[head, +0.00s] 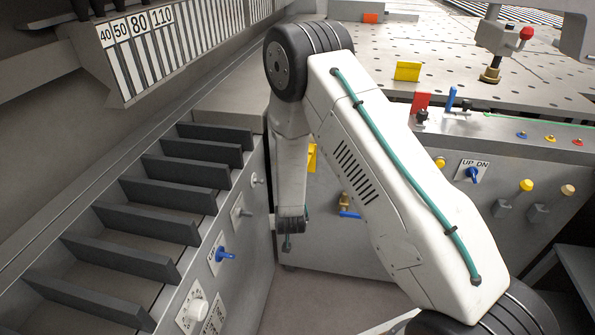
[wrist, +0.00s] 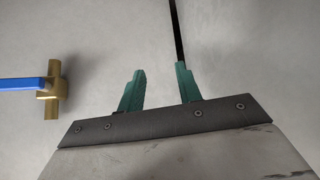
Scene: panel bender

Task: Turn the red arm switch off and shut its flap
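A red flap (head: 420,102) stands raised at the left end of the panel ledge in the head view. A small dark toggle (head: 422,117) sits just below it; which way it is set is too small to tell. My gripper (head: 288,243) hangs low in front of the grey cabinet face, well below and left of the flap. In the wrist view its two green fingers (wrist: 160,70) are apart with nothing between them. The flap and toggle are not in the wrist view.
A brass valve with a blue handle (wrist: 52,88) is left of my fingers in the wrist view; it also shows in the head view (head: 347,206). A blue lever (head: 451,98) stands right of the flap. Slotted dark dividers (head: 150,223) line the left.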

